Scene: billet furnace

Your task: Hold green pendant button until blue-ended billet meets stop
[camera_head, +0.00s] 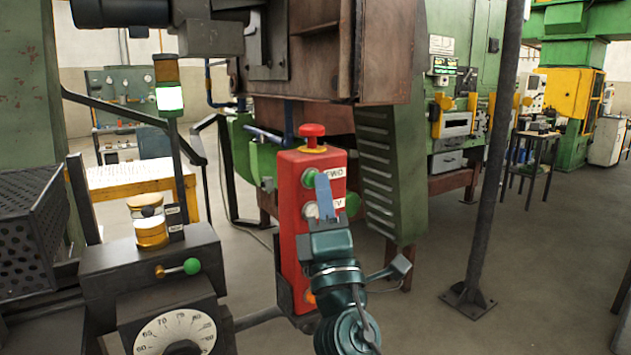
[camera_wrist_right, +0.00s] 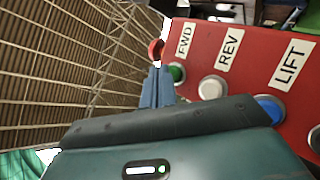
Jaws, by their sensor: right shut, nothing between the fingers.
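The red pendant (camera_head: 296,240) stands upright in a dark holder, with a red mushroom knob (camera_head: 312,131) on top. Its green button (camera_head: 309,178), beside the FWD label, shows just left of the fingertips. My right gripper (camera_head: 322,180) is in front of the pendant, shut and empty, its blue fingers pointing up. In the right wrist view the closed fingertips (camera_wrist_right: 158,72) are beside the green button (camera_wrist_right: 178,72); I cannot tell whether they touch it. A white button (camera_wrist_right: 211,88) and a blue one (camera_wrist_right: 269,108) follow. I cannot make out the blue-ended billet or stop. My left gripper is out of view.
A dial box (camera_head: 176,329) with a green-knobbed lever (camera_head: 191,266) stands left of the pendant. A signal lamp (camera_head: 169,95) glows white. The rusty furnace body (camera_head: 385,50) is behind. A dark post (camera_head: 490,150) stands at right, with open floor around it.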

